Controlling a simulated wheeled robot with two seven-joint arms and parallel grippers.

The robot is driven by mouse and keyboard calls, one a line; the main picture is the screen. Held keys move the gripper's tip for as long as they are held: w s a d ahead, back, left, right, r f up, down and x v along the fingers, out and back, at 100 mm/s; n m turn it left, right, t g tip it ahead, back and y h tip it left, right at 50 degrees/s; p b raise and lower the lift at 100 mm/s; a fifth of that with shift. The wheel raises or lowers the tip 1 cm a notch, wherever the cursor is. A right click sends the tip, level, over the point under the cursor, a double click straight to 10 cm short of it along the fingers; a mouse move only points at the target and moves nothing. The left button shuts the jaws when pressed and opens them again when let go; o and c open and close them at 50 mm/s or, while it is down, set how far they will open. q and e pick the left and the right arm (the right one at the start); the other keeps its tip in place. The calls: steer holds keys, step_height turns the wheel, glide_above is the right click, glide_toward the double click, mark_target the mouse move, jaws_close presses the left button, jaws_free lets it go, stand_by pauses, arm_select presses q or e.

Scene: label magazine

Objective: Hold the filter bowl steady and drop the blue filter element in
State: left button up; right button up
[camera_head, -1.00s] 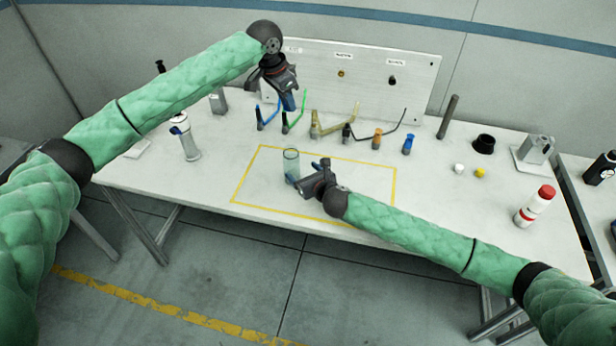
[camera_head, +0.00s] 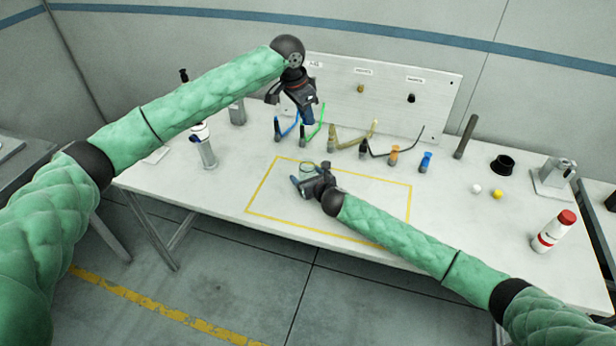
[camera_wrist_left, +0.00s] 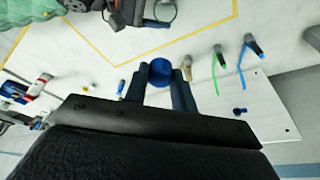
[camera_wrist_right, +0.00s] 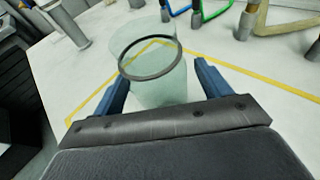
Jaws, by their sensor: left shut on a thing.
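The filter bowl, a clear greenish cylinder with a dark rim (camera_head: 308,166), stands upright inside the yellow outline on the bench. In the right wrist view the bowl (camera_wrist_right: 158,85) is between the fingers of my right gripper (camera_wrist_right: 160,82), with a gap at the right finger. That gripper (camera_head: 306,178) is low, open around the bowl, and partly hides it in the head view. My left gripper (camera_head: 305,112) is raised above the bench, behind the bowl, shut on the blue filter element (camera_wrist_left: 161,72). The element also shows below the jaws in the head view (camera_head: 309,115).
Coloured hooked tools (camera_head: 340,142) stand along a labelled back panel (camera_head: 440,90). A black ring (camera_head: 502,164), small white and yellow balls (camera_head: 497,194) and a red-capped bottle (camera_head: 553,232) are right. The outlined area is otherwise clear.

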steer(key=c, duration=1)
arm_select(q)
step_height(320, 180, down, 13)
arm_select(e)
steer(key=shift+c, duration=0.2)
stand_by(1.1)
arm_select(q)
steer(key=o, duration=1)
steer(key=shift+r, duration=0.15)
steer(key=v, duration=1.1)
steer(key=shift+a+r, duration=0.15)
steer(key=shift+r, duration=0.2)
